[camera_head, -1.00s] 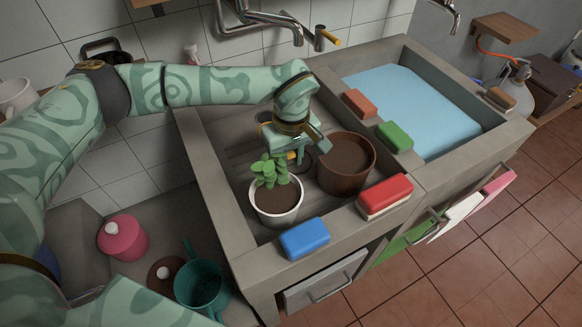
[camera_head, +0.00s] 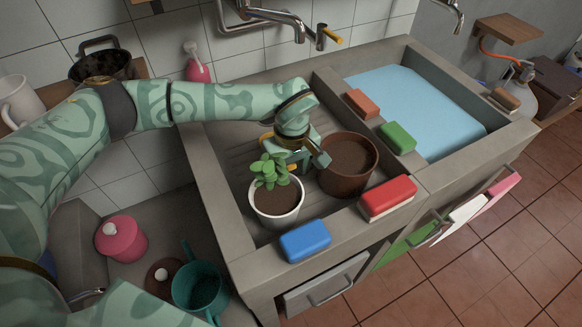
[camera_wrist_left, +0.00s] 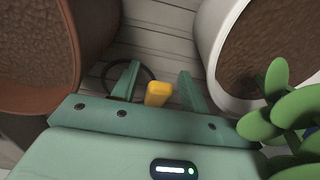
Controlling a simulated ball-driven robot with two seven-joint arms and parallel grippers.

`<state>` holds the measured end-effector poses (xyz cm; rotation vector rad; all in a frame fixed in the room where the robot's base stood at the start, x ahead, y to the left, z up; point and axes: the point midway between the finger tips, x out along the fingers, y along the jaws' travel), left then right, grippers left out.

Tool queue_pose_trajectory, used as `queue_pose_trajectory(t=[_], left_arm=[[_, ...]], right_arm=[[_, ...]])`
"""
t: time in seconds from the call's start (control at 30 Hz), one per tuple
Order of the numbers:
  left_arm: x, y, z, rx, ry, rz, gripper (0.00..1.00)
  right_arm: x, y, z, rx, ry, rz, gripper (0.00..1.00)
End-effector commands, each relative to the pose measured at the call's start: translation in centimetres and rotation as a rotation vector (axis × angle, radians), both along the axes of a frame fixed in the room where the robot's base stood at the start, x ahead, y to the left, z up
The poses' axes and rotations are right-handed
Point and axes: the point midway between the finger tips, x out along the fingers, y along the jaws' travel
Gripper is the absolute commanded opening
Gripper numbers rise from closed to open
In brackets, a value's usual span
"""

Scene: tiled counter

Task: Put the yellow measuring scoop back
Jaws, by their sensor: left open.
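My left gripper (camera_head: 303,168) is low in the ribbed sink basin, between a potted plant in a white pot (camera_head: 276,200) and a brown pot of soil (camera_head: 347,165). Its two green fingers (camera_wrist_left: 160,86) stand apart, open. My right gripper is not in view.
The brown pot (camera_wrist_left: 50,55) and white pot (camera_wrist_left: 215,50) flank the fingers closely. Blue (camera_head: 305,240), red (camera_head: 387,197) and green (camera_head: 397,137) sponges lie on the sink rims.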

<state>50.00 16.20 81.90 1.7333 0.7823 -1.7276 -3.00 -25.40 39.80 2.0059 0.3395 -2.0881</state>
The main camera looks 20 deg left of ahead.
Motion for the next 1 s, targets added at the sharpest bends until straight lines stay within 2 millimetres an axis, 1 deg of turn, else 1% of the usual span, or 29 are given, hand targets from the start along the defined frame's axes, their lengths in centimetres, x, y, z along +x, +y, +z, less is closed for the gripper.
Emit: queue_pose_trajectory(t=[0.07,0.17,0.4,0.5,0.6,0.73,1.0], left_arm=[[0.1,0.0,0.5,-0.001,-0.002,0.000,0.45],[0.1,0.0,2.2,0.000,-0.006,-0.001,0.45],[0.1,-0.1,8.0,0.000,-0.008,0.000,0.45],[0.1,-0.1,10.0,0.000,-0.007,0.000,0.45],[0.1,-0.1,11.4,0.001,-0.005,-0.001,0.45],[0.0,-0.2,12.2,-0.001,-0.002,-0.001,0.45],[0.0,-0.2,12.3,-0.001,-0.001,0.000,0.45]], right_arm=[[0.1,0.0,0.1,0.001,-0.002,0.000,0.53],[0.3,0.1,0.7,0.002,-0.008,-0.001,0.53],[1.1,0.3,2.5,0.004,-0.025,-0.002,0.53],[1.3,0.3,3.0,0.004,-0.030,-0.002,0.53],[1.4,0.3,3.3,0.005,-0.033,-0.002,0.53],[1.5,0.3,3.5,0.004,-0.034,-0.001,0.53],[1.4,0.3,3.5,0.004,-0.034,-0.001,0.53]])
